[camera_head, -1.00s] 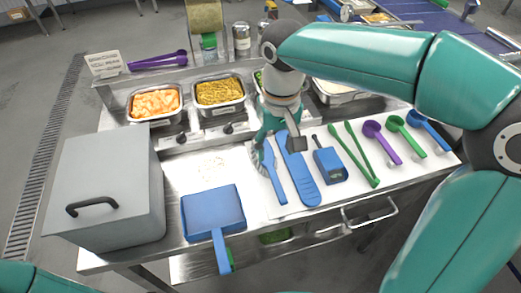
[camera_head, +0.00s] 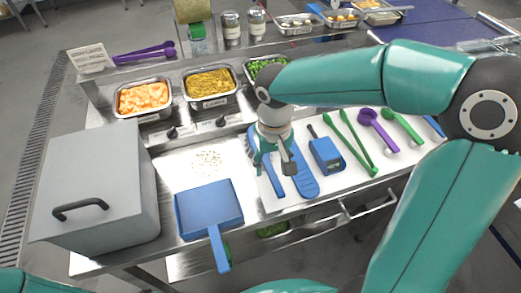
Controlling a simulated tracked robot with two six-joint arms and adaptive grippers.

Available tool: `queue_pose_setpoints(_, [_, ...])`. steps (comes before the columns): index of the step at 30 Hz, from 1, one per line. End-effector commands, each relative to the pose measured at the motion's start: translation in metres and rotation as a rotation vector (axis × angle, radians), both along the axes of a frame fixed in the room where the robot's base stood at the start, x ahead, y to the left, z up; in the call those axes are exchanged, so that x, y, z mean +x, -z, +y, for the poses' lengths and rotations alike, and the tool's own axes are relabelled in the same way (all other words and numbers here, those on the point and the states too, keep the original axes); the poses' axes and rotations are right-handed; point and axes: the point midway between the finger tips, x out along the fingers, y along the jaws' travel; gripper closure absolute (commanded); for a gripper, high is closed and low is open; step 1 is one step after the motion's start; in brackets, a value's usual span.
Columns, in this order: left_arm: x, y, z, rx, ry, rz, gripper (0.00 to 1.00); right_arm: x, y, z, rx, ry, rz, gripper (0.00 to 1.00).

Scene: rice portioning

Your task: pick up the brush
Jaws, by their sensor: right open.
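The blue brush (camera_head: 275,186) lies on the white mat (camera_head: 278,203) at the left end of the tool row, its handle toward the counter's front edge. My right gripper (camera_head: 273,168) points down over the brush, fingers open on either side of it. The gripper hides much of the brush's upper part, and I cannot tell whether the fingers touch it. My left gripper is out of view.
A blue spatula (camera_head: 305,182) lies close on the right, then a blue box-like tool (camera_head: 326,156), green tongs (camera_head: 358,150) and a purple scoop (camera_head: 376,130). A blue dustpan (camera_head: 208,208) and scattered grains (camera_head: 208,160) are left. A grey lidded box (camera_head: 95,190) stands farther left.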

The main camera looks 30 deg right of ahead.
Motion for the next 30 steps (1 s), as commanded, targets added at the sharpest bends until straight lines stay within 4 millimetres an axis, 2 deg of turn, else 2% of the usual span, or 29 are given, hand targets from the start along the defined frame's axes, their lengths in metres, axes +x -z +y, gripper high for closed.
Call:
queue_pose_setpoints(9, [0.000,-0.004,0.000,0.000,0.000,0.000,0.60,0.002,0.042,-0.002,0.000,0.000,0.004,0.44])
queue_pose_setpoints(13, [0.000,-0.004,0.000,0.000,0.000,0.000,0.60,0.003,0.048,-0.002,0.000,0.001,0.001,0.44])
queue_pose_setpoints(19, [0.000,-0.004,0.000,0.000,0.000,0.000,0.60,0.003,0.049,-0.002,0.000,0.001,0.000,0.44])
queue_pose_setpoints(27, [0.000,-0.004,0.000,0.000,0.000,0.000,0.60,0.003,0.048,-0.002,0.000,0.001,0.000,0.89])
queue_pose_setpoints(29, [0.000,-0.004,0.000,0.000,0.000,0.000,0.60,0.003,0.048,-0.002,0.000,0.001,0.000,0.99])
queue_pose_setpoints(30, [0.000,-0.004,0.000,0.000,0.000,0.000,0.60,0.003,0.048,-0.002,0.000,0.001,0.000,1.00])
